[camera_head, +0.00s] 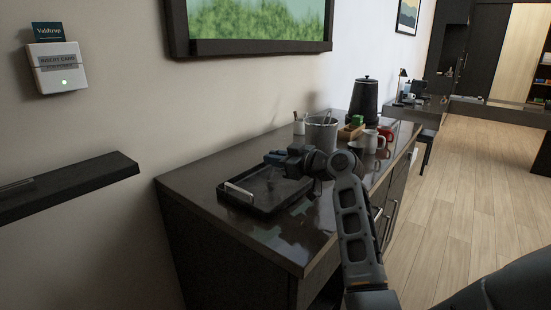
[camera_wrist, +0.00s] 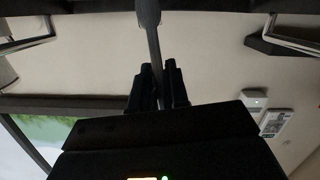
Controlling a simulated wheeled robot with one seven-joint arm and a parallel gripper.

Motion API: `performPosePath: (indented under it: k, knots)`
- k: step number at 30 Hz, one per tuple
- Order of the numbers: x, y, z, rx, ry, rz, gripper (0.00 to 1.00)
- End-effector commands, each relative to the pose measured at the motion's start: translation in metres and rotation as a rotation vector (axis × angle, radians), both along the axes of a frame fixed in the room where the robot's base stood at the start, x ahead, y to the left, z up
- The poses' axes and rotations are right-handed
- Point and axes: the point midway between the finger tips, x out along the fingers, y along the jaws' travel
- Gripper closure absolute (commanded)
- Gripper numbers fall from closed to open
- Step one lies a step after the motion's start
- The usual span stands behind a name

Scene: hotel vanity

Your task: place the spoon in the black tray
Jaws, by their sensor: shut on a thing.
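The black tray (camera_head: 247,206) lies on the near end of the dark counter, with a pale metal handle at its left end. My gripper (camera_head: 273,158) is above the tray's far side in the head view. In the wrist view my gripper (camera_wrist: 157,88) is shut on the spoon (camera_wrist: 153,40). The spoon's narrow handle runs between the fingers and its wider end reaches the top edge of that view. The spoon is too small to make out in the head view.
Behind my gripper stand a grey metal container (camera_head: 321,133), a white mug (camera_head: 370,142), a red mug (camera_head: 387,137), a wooden box (camera_head: 350,132) and a black kettle (camera_head: 364,101). The counter's front corner (camera_head: 290,255) is bare. A dark wall shelf (camera_head: 70,185) is at left.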

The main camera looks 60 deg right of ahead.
Motion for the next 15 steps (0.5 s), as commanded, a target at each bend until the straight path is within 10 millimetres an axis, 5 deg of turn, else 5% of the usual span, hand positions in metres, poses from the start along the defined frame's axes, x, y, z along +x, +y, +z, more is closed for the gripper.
performPosePath:
  k: [6,7,15]
  knots:
    - [0.0,0.0,-0.0045,0.0,0.0,0.0,1.0]
    - [0.0,0.0,-0.0027,0.0,0.0,0.0,0.82]
    - [-0.0001,0.0,-0.0024,0.0,0.0,0.0,0.6]
